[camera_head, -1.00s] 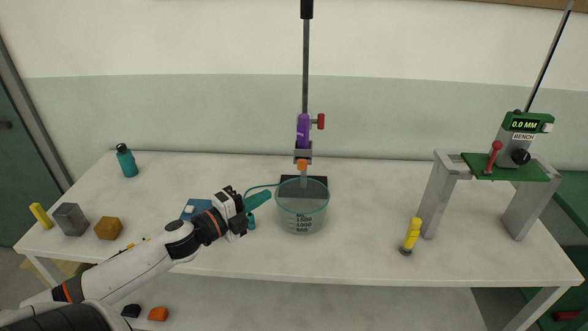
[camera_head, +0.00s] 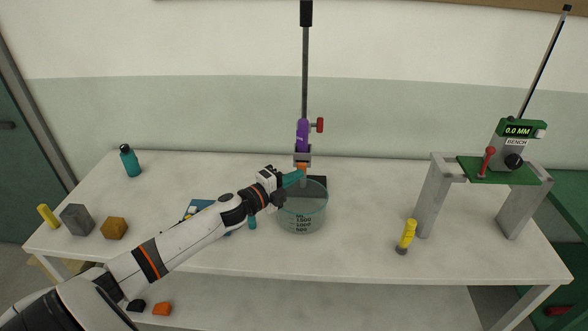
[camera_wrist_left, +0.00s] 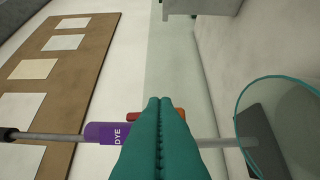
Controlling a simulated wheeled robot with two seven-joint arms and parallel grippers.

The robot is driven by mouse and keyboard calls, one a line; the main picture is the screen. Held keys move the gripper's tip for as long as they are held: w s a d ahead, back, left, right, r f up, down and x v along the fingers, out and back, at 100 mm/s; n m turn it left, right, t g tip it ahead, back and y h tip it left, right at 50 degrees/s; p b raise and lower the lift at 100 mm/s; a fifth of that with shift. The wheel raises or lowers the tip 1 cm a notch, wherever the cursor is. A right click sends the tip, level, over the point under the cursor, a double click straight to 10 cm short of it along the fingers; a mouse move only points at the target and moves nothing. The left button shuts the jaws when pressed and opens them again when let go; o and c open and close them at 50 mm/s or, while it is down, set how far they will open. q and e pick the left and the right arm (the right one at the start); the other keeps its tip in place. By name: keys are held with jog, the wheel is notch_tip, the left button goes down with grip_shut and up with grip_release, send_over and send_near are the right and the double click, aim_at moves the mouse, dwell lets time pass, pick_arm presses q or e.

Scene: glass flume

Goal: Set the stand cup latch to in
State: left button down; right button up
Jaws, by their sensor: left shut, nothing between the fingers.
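A stand with a thin upright rod (camera_head: 305,75) carries a purple dye cup (camera_head: 302,133). A red knob (camera_head: 319,125) sticks out to the cup's right. An orange piece (camera_head: 302,166) sits below the grey holder (camera_head: 303,155). I cannot tell for sure which part is the latch. My left gripper (camera_head: 300,175) is shut and empty, its teal fingers just below the orange piece, over the beaker's rim. In the left wrist view the shut fingers (camera_wrist_left: 160,102) partly hide a red part (camera_wrist_left: 134,116) beside the purple cup (camera_wrist_left: 103,133). Contact cannot be told.
The clear beaker (camera_head: 302,215) stands under the cup, close to my fingers. A blue tray (camera_head: 203,206) lies left of it, behind my arm. A yellow cylinder (camera_head: 406,236) and a grey bench frame (camera_head: 435,195) stand to the right. The table's front right is clear.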

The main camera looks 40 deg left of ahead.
aim_at(298, 166)
pick_arm(q)
jog(key=shift+w+a, duration=0.35)
jog(key=shift+w, duration=0.15)
jog(key=shift+w+a+b, duration=0.4)
jog(key=shift+w, duration=0.25)
jog(key=shift+w+a, duration=0.1)
jog(key=shift+a, duration=0.1)
jog(key=shift+r, duration=0.2)
